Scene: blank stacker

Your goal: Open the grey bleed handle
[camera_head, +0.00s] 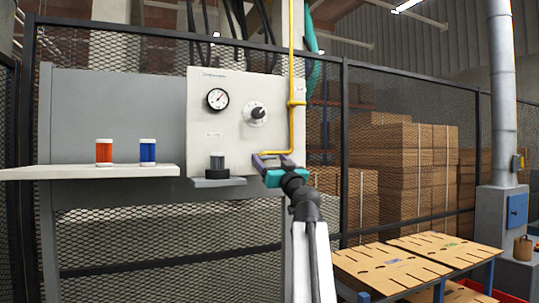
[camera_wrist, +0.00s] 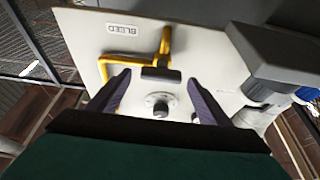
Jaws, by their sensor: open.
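The grey bleed handle (camera_wrist: 161,74) is a short dark bar at the end of the yellow pipe (camera_wrist: 118,64) in the wrist view. It lies across the gap between my gripper's (camera_wrist: 158,79) purple fingers, which stand apart with one on each side. I cannot tell whether either finger touches it. A "BLEED" label (camera_wrist: 122,29) is on the pale panel beyond it. In the head view my gripper (camera_head: 270,159) is at the panel's lower right, by the lower end of the yellow pipe (camera_head: 291,125), and hides the handle.
The panel (camera_head: 230,135) carries a gauge (camera_head: 218,98) and a round knob (camera_head: 256,114). A dark filter cup (camera_head: 217,165) sits on a small shelf left of my gripper. Orange (camera_head: 104,152) and blue (camera_head: 148,152) cartridges stand on the left shelf (camera_head: 60,172).

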